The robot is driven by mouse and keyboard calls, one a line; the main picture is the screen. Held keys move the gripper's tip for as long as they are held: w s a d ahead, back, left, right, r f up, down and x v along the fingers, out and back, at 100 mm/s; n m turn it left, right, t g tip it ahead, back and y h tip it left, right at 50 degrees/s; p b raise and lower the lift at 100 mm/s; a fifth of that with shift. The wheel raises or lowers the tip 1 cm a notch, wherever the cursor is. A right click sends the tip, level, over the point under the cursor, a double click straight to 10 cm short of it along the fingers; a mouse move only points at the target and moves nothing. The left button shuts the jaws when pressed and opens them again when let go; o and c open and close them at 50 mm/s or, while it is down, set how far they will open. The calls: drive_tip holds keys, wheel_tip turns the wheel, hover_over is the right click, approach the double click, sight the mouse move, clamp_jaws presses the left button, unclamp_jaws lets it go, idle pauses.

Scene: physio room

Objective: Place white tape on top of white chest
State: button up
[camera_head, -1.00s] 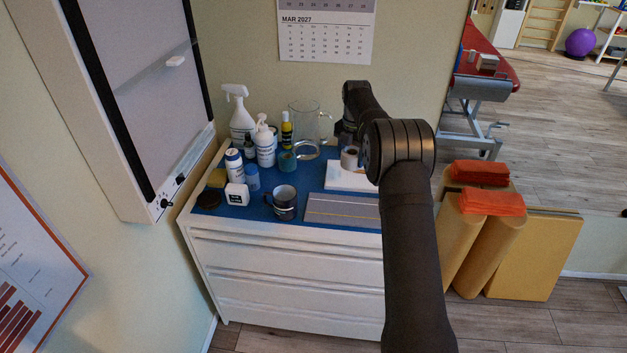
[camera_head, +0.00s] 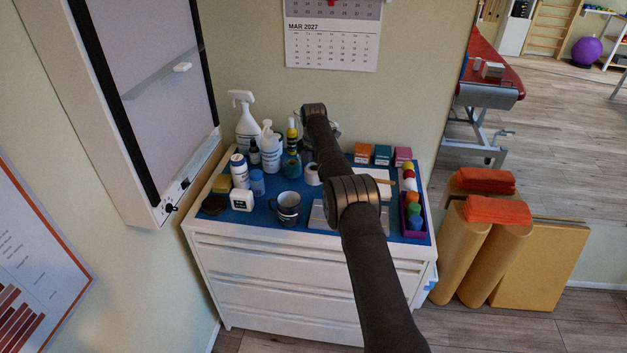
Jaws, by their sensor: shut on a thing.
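The white tape (camera_head: 312,175) is a small roll at the middle of the chest's blue top, left of my arm and behind the dark mug. My gripper (camera_head: 314,160) is shut on it, mostly hidden behind my arm. I cannot tell whether the roll touches the top or hangs just above it. The white chest (camera_head: 285,272) has several drawers, and its top is covered in blue.
A dark mug (camera_head: 287,207), a white spray bottle (camera_head: 246,127) and other bottles crowd the left of the top. Several small boxes (camera_head: 382,154) and a purple tray (camera_head: 414,232) of coloured items stand right. A wall cabinet (camera_head: 150,110) overhangs the left side.

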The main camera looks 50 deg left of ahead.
sight(313, 180)
drive_tip(key=shift+f, duration=2)
drive_tip(key=shift+f, duration=0.15)
drive_tip(key=o, duration=1)
wheel_tip(313, 180, up, 8)
drive_tip(key=shift+f, duration=0.1)
